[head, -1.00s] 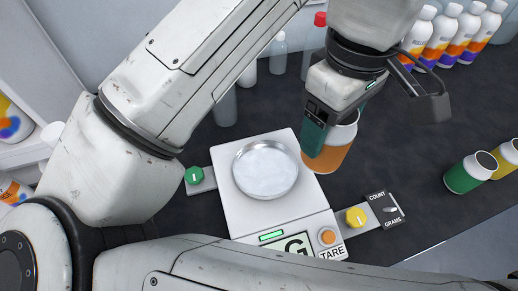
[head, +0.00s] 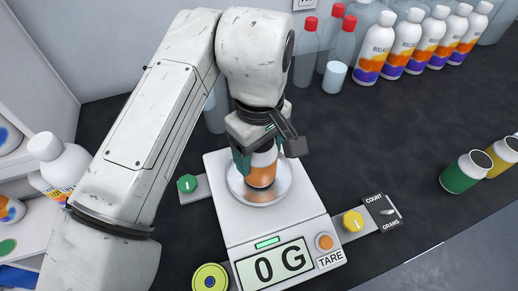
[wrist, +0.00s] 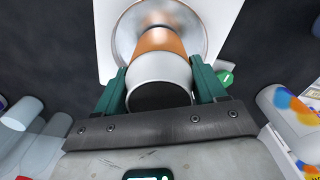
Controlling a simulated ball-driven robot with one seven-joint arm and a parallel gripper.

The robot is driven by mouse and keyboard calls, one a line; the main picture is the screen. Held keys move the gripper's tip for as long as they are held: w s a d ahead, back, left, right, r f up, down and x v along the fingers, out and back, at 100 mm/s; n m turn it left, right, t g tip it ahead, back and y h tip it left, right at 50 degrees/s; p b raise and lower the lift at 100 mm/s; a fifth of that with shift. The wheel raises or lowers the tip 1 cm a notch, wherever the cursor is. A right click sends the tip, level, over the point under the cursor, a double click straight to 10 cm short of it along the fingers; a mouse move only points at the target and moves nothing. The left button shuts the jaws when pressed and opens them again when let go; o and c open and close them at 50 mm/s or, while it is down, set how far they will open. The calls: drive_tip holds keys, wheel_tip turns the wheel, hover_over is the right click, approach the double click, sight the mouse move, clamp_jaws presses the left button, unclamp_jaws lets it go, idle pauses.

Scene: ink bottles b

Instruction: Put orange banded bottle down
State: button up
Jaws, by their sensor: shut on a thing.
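The orange banded bottle (head: 262,178) is white with a wide orange band. My gripper (head: 256,163) is shut on it, with one green finger on each side. It is upright over the round metal pan (head: 287,188) of the white scale (head: 232,230). In the wrist view the bottle (wrist: 160,66) sits between the fingers, its far end over the pan (wrist: 205,22). I cannot tell whether its base touches the pan. The scale display (head: 274,264) reads 0 G.
A green knob (head: 187,184) and a yellow knob (head: 353,221) flank the scale. Green (head: 464,173) and yellow (head: 503,153) banded bottles stand at right. Several colourful bottles and red-capped bottles (head: 340,50) line the back. The dark counter between is clear.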

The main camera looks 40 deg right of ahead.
drive_tip(key=shift+f, duration=0.2)
drive_tip(key=o, duration=1.2)
wheel_tip(320, 180, up, 12)
drive_tip(key=shift+r+p, duration=0.15)
drive_tip(key=shift+p, duration=0.25)
